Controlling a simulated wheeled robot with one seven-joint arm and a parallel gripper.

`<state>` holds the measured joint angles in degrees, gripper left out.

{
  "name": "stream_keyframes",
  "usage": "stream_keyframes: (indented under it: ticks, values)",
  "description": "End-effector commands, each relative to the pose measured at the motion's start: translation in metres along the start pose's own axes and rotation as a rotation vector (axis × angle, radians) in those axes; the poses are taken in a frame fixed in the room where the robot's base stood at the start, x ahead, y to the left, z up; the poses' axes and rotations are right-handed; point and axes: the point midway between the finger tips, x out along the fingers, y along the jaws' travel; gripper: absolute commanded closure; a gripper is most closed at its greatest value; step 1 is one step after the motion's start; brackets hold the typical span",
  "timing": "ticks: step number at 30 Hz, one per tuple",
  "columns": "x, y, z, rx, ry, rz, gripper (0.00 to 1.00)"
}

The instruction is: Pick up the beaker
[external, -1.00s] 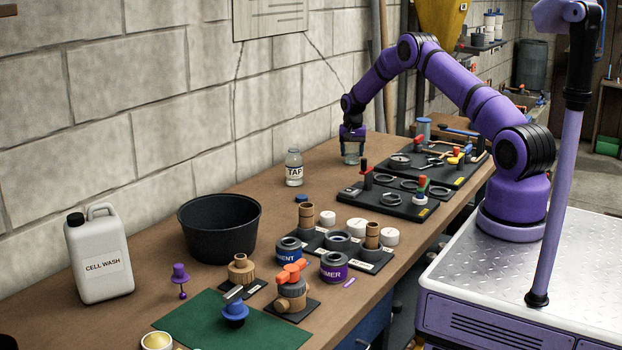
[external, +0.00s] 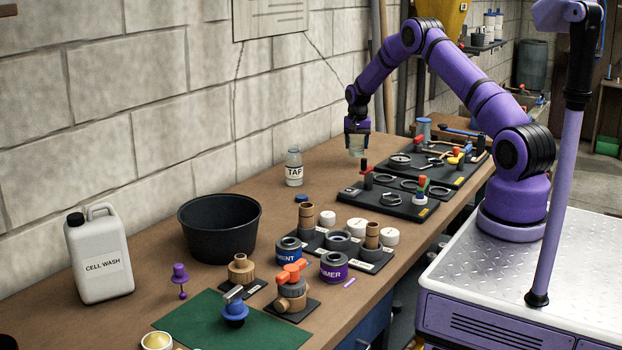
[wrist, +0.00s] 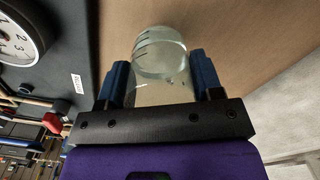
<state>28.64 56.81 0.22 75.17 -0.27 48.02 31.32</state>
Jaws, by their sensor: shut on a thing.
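The beaker (external: 356,146) is clear glass and hangs upright under my gripper (external: 357,131), a little above the bench, behind the black tool trays. My gripper is shut on it. In the wrist view the beaker (wrist: 160,55) shows dark graduation marks and sits between the two blue fingers of my gripper (wrist: 162,82). Its upper part is partly hidden by the gripper body.
A glass bottle marked TAF (external: 294,168) stands to the left. A black tray (external: 388,201) with fittings lies in front, and another tray (external: 468,178) to the right. A black bucket (external: 218,245) and a white jug (external: 98,255) stand farther left. The wall is close behind.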

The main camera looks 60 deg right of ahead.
Motion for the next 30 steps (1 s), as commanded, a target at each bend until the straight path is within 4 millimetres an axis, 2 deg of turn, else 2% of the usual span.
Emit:
stream_keyframes:
  ticks: [18,30]
  values:
    - [-0.008,0.042,0.062,0.000,0.000,0.000,0.65]
    - [-0.011,0.062,0.092,0.000,0.000,0.000,0.65]
